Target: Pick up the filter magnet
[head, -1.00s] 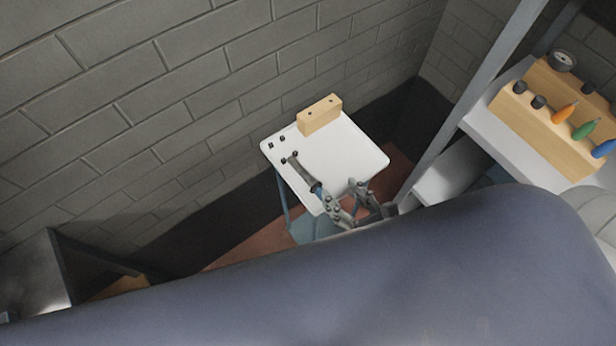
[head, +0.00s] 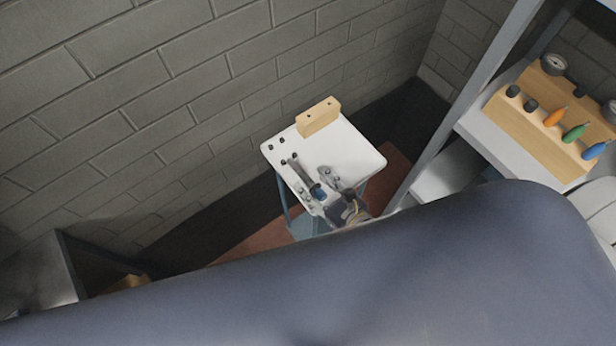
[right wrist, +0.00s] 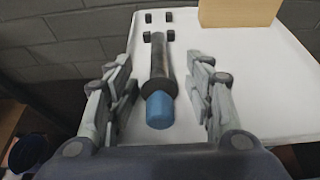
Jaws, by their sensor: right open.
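The filter magnet (right wrist: 160,75) is a dark rod with a blue end, lying on a small white table (head: 345,155). In the head view the rod (head: 301,172) lies near the table's left edge, its blue end toward me. My right gripper (right wrist: 165,88) is open, with one finger on each side of the rod in the right wrist view; I cannot tell how close the fingers are to it. In the head view my right gripper (head: 318,185) is over the table's near part, beside the blue end. My left gripper is not in view.
A wooden block (head: 318,117) stands at the table's back edge. Several small black pegs (head: 277,143) sit at the back left corner. A grey shelf post (head: 460,110) rises at right, beside a wooden rack (head: 545,120) of coloured-handled tools. A brick wall is behind.

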